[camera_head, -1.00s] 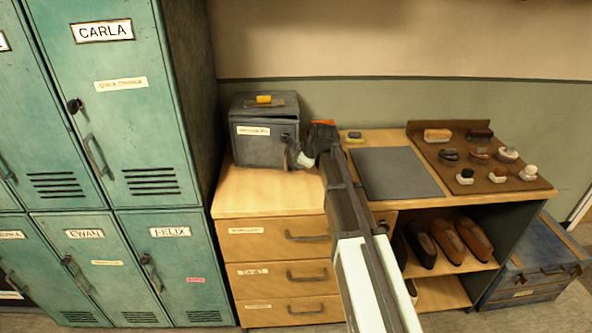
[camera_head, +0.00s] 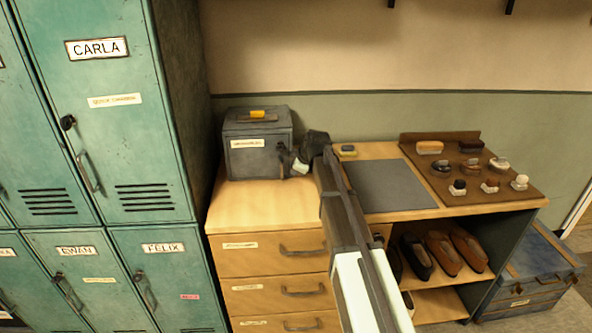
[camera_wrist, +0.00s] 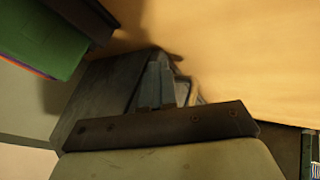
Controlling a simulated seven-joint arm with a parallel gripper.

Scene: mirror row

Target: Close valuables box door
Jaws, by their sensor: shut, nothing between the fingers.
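The valuables box (camera_head: 258,158) is a dark grey metal box with a white label on its front and a yellow item on its lid. It stands on the wooden drawer cabinet, and its labelled front looks flush with the box. My gripper (camera_head: 288,168) is shut and empty at the box's right front edge; I cannot tell whether it touches. In the wrist view my gripper (camera_wrist: 158,82) points toward a grey surface of the box (camera_wrist: 92,95). Part of the box's right side is hidden by my wrist.
Green lockers (camera_head: 120,110) stand close on the left. The wooden cabinet top (camera_head: 250,210) is clear in front of the box. To the right are a grey mat (camera_head: 390,186), a brush board (camera_head: 470,160), shoes (camera_head: 443,253) on a shelf and a blue trunk (camera_head: 540,275).

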